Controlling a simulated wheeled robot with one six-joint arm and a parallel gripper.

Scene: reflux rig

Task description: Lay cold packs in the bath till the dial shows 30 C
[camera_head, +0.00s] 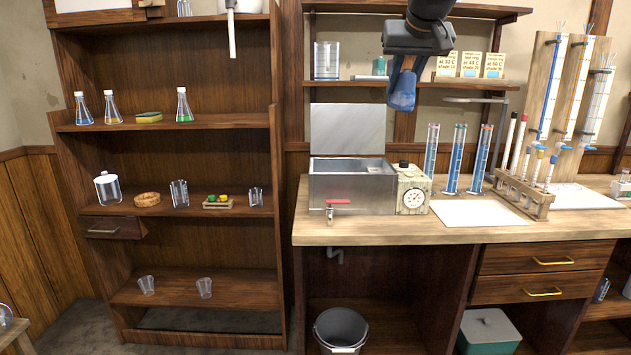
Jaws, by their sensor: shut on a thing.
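My gripper (406,66) is high above the bench, shut on a blue cold pack (403,92) that hangs below it. It is to the right of and above the steel bath (352,188), apart from it. The bath stands on the bench with its lid (347,129) raised at the back. A tap with a red handle (343,201) is on its front. The bath's inside is mostly hidden by its front wall. The dial (412,197) is on a cream box at the bath's right side; its reading is too small to tell.
Tall blue-filled cylinders (452,160) and a rack of tubes (523,190) stand right of the dial. A wall shelf (345,83) with a beaker and cards is behind my gripper. A white sheet (480,212) lies on the bench. A grey bin (340,330) stands below.

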